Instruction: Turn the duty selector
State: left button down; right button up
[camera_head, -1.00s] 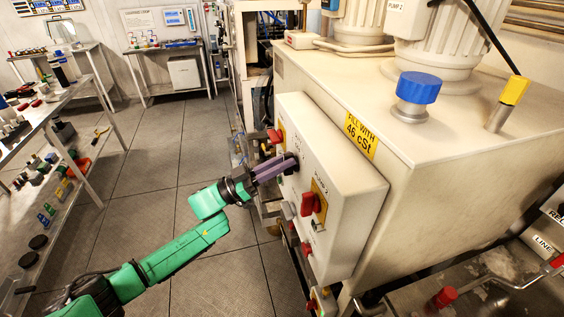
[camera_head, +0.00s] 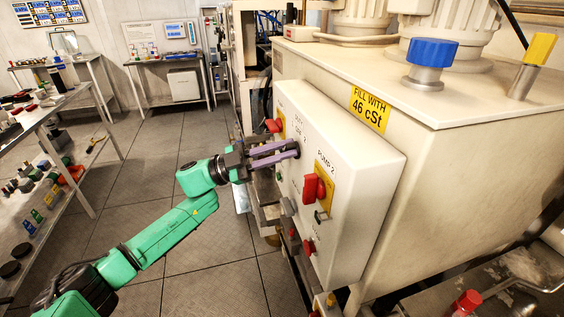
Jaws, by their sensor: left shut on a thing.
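A cream control box (camera_head: 360,172) is fixed to the side of a large cream tank. The duty selector (camera_head: 297,148), a dark knob in the upper middle of its face, is mostly hidden by the gripper. My left gripper (camera_head: 290,150) reaches in from the left, its purple fingers shut on the knob. A red switch on a yellow plate (camera_head: 314,188), under a "PUMP 2" label, sits to the right of it. Another red switch (camera_head: 273,126) is to its left. My right gripper is not in view.
The tank (camera_head: 450,150) carries a blue cap (camera_head: 432,52) and a yellow-topped fitting (camera_head: 540,48). More small controls sit low on the box, including a red one (camera_head: 308,246). Shelving with loose parts (camera_head: 60,150) stands left; the tiled floor (camera_head: 150,170) between is clear.

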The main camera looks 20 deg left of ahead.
pick_arm(q)
jog(key=shift+s+f+m+g+b, duration=0.1)
jog(key=shift+m+g+b, duration=0.6)
jog(key=shift+m, duration=0.7)
jog(key=c, duration=0.8)
grip_release()
jog(key=shift+c, duration=0.2)
jog(key=b+v, duration=0.5)
jog(key=v, duration=0.9)
jog(key=shift+s+a, duration=0.15)
jog(key=shift+a, duration=0.1)
